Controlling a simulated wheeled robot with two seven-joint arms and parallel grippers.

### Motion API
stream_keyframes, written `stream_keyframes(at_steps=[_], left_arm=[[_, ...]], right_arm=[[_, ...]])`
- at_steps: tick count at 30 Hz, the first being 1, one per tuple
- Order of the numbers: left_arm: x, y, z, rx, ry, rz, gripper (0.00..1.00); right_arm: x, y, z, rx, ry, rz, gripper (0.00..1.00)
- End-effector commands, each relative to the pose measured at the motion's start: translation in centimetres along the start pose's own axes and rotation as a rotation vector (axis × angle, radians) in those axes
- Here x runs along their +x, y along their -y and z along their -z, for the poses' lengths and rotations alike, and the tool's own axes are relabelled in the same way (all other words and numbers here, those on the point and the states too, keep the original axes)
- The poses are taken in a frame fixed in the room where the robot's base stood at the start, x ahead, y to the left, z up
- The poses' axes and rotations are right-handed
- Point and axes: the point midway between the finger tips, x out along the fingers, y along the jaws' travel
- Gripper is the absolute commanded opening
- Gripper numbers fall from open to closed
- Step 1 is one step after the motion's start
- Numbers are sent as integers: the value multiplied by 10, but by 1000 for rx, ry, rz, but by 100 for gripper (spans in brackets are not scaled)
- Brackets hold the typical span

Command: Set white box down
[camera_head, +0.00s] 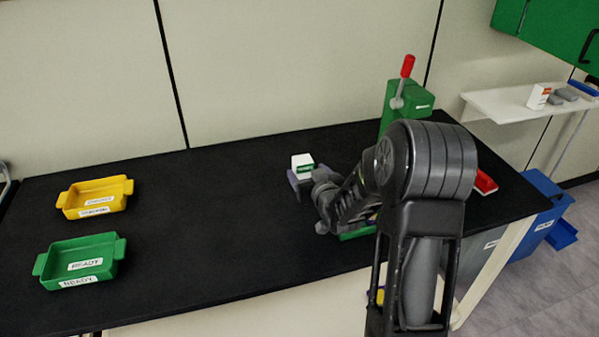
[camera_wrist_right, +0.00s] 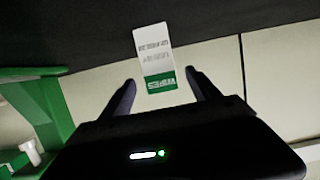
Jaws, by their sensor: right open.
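The white box (camera_head: 302,161) with a green label strip is at the middle of the black table (camera_head: 215,205), toward the back. It appears to rest on the table, though the fingers partly hide its base in the head view. My right gripper (camera_head: 299,184) is at the box with its jaws open. In the right wrist view the box (camera_wrist_right: 153,52) shows ahead of the open fingers (camera_wrist_right: 160,90), in line with the gap between them, with clear space on each side. My left gripper is not in view.
A yellow tray (camera_head: 68,202) and a green tray (camera_head: 48,270) labelled READY sit at the left. A green press with a red-tipped lever (camera_head: 393,108) stands behind my right arm. A white shelf (camera_head: 500,109) and blue bins (camera_head: 548,205) are at the right. The table's centre-left is clear.

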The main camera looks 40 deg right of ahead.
Motion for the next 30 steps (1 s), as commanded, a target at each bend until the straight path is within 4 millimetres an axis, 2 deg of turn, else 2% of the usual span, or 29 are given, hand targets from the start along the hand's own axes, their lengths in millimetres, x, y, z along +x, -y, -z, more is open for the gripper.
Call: stream_keyframes(at_steps=[7,15,25,30], left_arm=[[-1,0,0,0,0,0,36],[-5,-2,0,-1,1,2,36],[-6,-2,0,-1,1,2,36],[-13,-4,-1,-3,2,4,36]], right_arm=[[1,0,1,0,0,0,71],[25,0,1,0,2,0,71],[27,0,1,1,0,0,71],[40,1,3,-2,2,0,71]])
